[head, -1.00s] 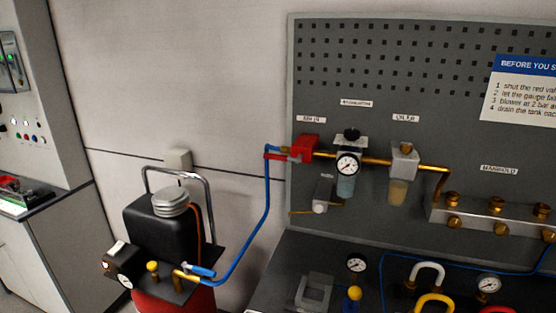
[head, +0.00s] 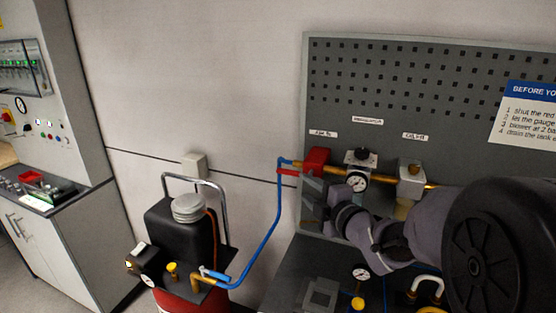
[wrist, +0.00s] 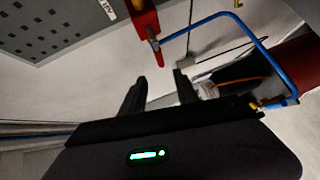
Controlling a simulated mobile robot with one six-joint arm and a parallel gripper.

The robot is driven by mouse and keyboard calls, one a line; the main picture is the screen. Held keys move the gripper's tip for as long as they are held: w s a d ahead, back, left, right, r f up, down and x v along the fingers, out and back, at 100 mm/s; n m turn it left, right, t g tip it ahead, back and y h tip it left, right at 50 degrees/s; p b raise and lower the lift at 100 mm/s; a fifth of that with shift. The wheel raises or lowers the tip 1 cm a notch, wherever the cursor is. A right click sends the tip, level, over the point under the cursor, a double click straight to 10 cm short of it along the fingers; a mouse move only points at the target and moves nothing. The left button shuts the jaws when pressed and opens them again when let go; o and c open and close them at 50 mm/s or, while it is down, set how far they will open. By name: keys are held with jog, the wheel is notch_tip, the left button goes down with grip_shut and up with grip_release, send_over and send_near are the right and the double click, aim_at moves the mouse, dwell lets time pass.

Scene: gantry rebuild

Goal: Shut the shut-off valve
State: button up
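The shut-off valve is a red block (head: 318,160) under the "AIR IN" label on the grey panel. Its red lever (head: 287,171) points left, alongside the inlet where the blue hose joins. In the wrist view the red valve body (wrist: 144,22) is at the top, ahead of my fingers. My gripper (wrist: 160,88) is open with nothing between its two dark fingers. In the head view my arm reaches in from the right and my gripper (head: 313,190) is just below the valve. I cannot tell from the head view whether they touch.
A pressure gauge and regulator (head: 357,181) sit right of the valve. The blue hose (head: 272,230) runs down to a compressor (head: 180,240) at lower left. A bench (head: 285,280) with fittings is below the panel.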

aim_at(293, 173)
jog(key=x, duration=1.7)
grip_shut()
dwell(0.6)
